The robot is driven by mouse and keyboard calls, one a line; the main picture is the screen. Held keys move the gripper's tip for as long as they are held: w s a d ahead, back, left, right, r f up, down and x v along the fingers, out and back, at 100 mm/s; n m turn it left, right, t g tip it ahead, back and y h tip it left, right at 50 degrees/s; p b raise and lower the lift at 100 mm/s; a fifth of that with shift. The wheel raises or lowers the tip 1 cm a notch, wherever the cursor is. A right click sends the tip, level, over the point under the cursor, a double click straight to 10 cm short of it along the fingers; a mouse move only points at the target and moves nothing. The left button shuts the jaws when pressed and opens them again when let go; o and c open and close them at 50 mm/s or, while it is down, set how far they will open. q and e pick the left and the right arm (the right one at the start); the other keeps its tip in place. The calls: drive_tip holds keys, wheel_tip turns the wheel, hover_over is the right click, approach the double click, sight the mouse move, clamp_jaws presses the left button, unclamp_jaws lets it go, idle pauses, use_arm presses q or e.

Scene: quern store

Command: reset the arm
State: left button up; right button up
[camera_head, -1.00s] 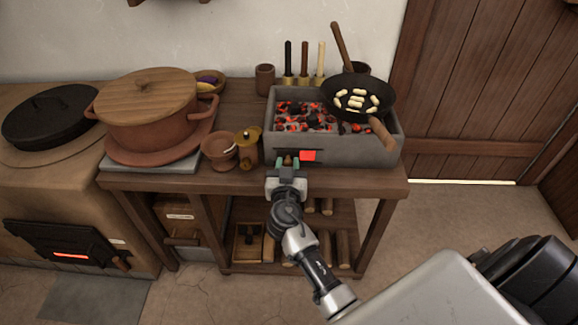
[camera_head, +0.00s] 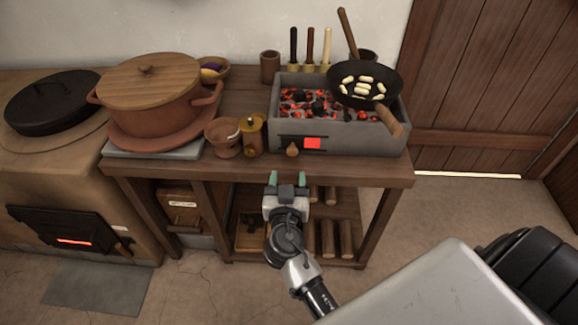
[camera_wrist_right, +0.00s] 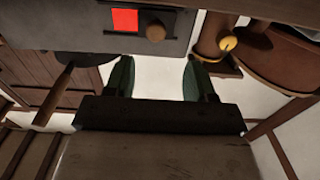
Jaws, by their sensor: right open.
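My right gripper (camera_head: 287,180) is open and empty, in front of the wooden table's front edge. Its green fingertips point toward the grey coal brazier (camera_head: 345,140), apart from it. In the right wrist view the two fingers (camera_wrist_right: 158,78) stand apart with only pale background between them. The brazier's front (camera_wrist_right: 75,25) shows there with its wooden knob (camera_wrist_right: 156,32) and red glowing window (camera_wrist_right: 125,19). In the head view the knob (camera_head: 292,150) is uncovered, left of the red window (camera_head: 312,143). My left gripper is not in view.
A black pan (camera_head: 387,84) with several pale pieces rests over the coals, its handle (camera_head: 383,121) sticking out front right. A brass grinder (camera_head: 251,135), clay cup (camera_head: 222,138) and large lidded pot (camera_head: 150,105) stand left. Logs (camera_head: 327,238) lie on the shelf below.

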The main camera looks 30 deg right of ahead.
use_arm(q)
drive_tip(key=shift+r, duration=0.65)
use_arm(e)
drive_tip(key=shift+v, duration=1)
drive_tip(key=shift+f, duration=0.1)
